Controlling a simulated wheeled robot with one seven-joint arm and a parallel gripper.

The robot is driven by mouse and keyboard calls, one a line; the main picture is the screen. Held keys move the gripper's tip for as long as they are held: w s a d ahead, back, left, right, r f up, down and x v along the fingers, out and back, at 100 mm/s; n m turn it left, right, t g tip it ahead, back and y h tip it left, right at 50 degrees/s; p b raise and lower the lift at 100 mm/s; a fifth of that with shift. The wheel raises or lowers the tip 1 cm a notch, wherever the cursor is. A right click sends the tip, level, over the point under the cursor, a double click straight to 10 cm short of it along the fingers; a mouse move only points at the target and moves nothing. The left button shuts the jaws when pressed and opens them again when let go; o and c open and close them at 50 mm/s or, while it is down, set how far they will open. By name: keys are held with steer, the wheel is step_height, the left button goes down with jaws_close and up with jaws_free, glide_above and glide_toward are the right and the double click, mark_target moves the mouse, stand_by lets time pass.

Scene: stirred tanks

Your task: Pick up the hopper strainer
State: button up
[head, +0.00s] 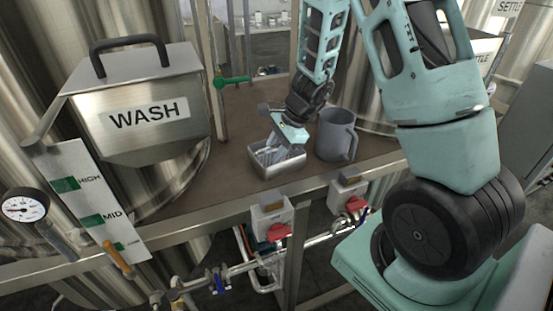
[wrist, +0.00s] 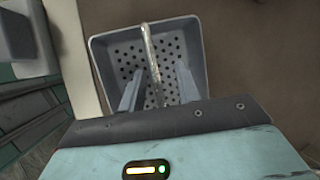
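The hopper strainer (head: 282,171) is a small square metal basket on the brown bench top, near its front edge. In the wrist view the strainer (wrist: 196,45) shows a floor full of round holes, and a thin bar-like handle (wrist: 151,50) runs across its middle. My gripper (wrist: 158,85) points down over the strainer. Its two fingers are apart, one on each side of the handle, with a gap to each side. In the head view my gripper (head: 271,150) reaches into the strainer's opening. Whether the fingertips touch the basket floor is hidden.
A grey mug (head: 334,136) stands close to the right of the strainer. A steel hopper marked WASH (head: 140,115) is at the left, with a HIGH/MID level plate (head: 92,200). Switch boxes with red knobs (head: 272,215) line the bench's front edge. A green-handled valve (head: 232,81) stands behind.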

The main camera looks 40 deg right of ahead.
steer(key=shift+f, duration=0.15)
stand_by(0.3)
jaws_close()
